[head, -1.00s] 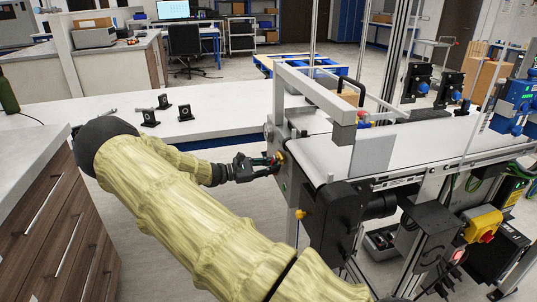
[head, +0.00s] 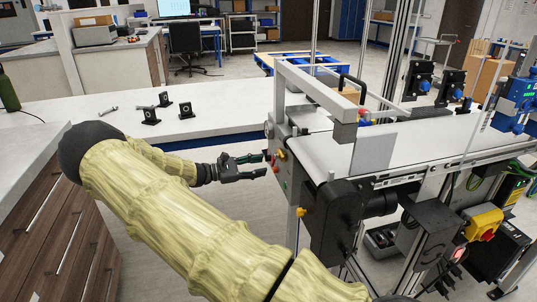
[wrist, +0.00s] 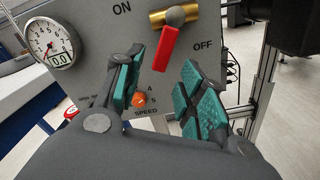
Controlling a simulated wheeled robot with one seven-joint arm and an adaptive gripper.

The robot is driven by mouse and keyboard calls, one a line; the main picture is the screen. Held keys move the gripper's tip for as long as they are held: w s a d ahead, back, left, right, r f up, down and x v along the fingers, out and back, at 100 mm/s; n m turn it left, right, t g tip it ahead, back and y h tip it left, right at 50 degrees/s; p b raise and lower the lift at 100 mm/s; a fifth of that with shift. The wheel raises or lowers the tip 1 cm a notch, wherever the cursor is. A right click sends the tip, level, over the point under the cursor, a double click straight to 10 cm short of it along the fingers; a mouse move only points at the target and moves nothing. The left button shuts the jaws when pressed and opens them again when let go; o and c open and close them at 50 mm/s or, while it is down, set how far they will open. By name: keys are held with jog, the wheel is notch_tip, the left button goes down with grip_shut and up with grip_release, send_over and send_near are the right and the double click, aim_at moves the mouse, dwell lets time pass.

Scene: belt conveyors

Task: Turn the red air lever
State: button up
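The red air lever (wrist: 167,48) hangs from a brass valve (wrist: 175,15) on the grey control panel (wrist: 95,40) in the wrist view. It points down and slightly left, between the ON and OFF labels. In the head view the brass valve (head: 281,155) shows on the panel's left face, with the small red lever (head: 273,160) beside it. My gripper (head: 262,163) is open and empty, just left of the panel. In the wrist view my gripper (wrist: 162,66) has its teal pads spread on either side of the lever's lower end, with no visible contact.
An orange speed knob (wrist: 139,100) sits below the lever, and a pressure gauge (wrist: 52,43) at the panel's left. The belt conveyor (head: 430,140) extends right of the panel. A white worktop (head: 220,112) with small black parts lies behind my arm.

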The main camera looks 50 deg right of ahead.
jog(key=v, duration=0.6)
jog(key=shift+w+a, duration=0.1)
